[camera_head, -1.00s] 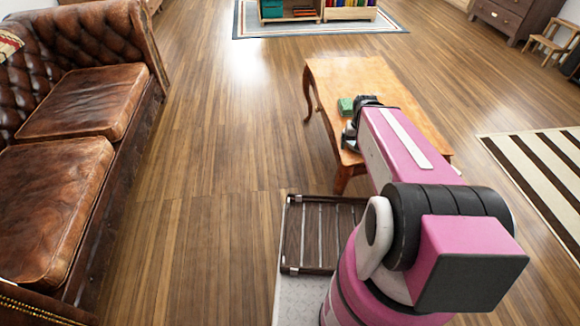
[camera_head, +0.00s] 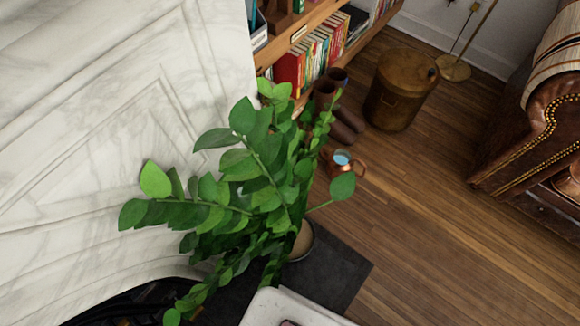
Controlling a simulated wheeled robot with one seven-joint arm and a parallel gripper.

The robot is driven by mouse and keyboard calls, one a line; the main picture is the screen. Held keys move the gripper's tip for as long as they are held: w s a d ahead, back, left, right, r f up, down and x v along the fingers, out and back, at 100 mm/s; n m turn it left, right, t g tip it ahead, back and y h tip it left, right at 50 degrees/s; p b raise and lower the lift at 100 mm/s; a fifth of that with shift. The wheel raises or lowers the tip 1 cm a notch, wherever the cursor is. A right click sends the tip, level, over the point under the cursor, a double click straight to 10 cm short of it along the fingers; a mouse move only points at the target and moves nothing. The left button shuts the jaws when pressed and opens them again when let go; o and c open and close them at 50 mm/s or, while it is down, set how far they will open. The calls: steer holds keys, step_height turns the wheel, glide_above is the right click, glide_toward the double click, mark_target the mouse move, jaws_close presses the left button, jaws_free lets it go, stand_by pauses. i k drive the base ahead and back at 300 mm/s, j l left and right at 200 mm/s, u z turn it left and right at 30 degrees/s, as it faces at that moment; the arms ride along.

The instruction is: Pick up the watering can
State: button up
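A small copper-coloured watering can (camera_head: 344,169) stands on the wooden floor right of a leafy plant. Its open top shows pale blue inside. Its left side lies close to the leaves, and some of it may be hidden by them. My gripper is not in view, so I cannot tell whether it is open or shut.
The plant (camera_head: 265,165) spreads over a dark mat (camera_head: 340,275) beside the white marble fireplace (camera_head: 120,90). Brown boots (camera_head: 345,125), a round brown container (camera_head: 400,90) and a bookshelf (camera_head: 305,32) stand behind the can. A leather sofa (camera_head: 540,140) is at right. Floor between is clear.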

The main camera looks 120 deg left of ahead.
mark_target(340, 161)
steer(key=u, duration=0.45)
steer(key=k+u, duration=0.1)
steer(key=u, duration=1.25)
steer(key=k+u, duration=0.1)
steer(key=u, duration=0.35)
steer(key=j+u, duration=0.1)
steer(key=u, duration=0.8)
steer(key=j+u, duration=0.15)
steer(key=u, duration=0.3)
steer(key=l+z, duration=0.15)
steer(key=z, duration=0.35)
steer(key=i+l+z, duration=0.1)
steer(key=z, duration=0.4)
steer(key=l+z, duration=0.2)
steer(key=z, duration=0.3)
steer(key=i+j+z, duration=0.25)
steer(key=i, duration=0.5)
steer(key=i+l+z, duration=0.1)
steer(key=i+z, duration=0.65)
steer(key=i, duration=0.15)
steer(key=i+l+u, duration=0.15)
steer(key=i+u, duration=0.3)
steer(key=u, duration=0.4)
steer(key=l+u, duration=0.1)
steer(key=u, duration=0.35)
steer(key=i+l+u, duration=0.1)
steer(key=u, duration=0.4)
